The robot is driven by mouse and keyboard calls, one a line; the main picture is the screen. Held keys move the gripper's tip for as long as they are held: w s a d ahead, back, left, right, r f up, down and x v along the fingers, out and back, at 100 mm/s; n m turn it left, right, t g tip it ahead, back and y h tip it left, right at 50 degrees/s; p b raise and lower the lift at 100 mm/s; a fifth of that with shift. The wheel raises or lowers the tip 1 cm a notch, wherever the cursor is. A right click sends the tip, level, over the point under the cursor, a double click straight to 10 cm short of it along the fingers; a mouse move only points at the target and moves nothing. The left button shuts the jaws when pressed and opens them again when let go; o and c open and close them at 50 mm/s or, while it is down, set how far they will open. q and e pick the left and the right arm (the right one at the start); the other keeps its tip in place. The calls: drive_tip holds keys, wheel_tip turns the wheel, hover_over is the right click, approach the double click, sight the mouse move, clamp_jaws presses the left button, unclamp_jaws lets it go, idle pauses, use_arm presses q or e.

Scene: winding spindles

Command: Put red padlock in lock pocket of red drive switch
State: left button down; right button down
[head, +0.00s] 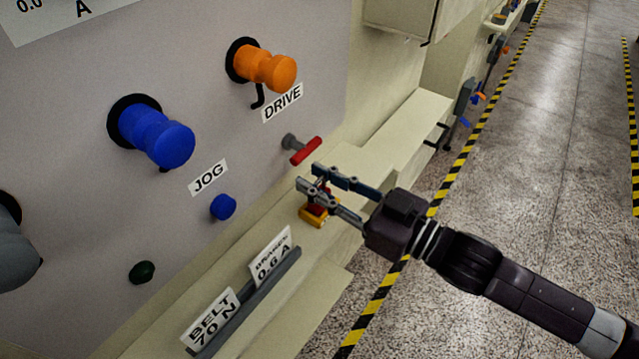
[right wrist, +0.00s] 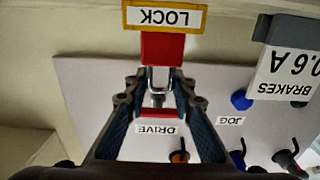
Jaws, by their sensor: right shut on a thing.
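The red drive switch (head: 305,151) is a red crossbar on a grey stem, sticking out of the panel below the DRIVE label. Its red bar (right wrist: 154,113) also shows between my fingers in the right wrist view. Its lock pocket cannot be made out. My right gripper (head: 309,181) is shut on the red padlock (right wrist: 162,47), just below and right of the switch. The padlock's metal shackle lies between the fingertips. A yellow-framed LOCK label (right wrist: 163,16) is at its body; the yellow part (head: 312,217) shows under the gripper. My left gripper is out of view.
On the panel are an orange knob (head: 265,68), a blue knob (head: 158,136), a blue button (head: 223,207) and a green button (head: 142,272). A BRAKES card (head: 270,257) and a BELT card (head: 210,318) stand on the ledge below. Open floor lies right.

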drive_tip(key=shift+f, duration=0.65)
drive_tip(key=shift+f, duration=0.15)
drive_tip(key=c, duration=1.6)
unclamp_jaws()
drive_tip(key=shift+b+v, duration=1.15)
drive_tip(key=shift+v, duration=4.85)
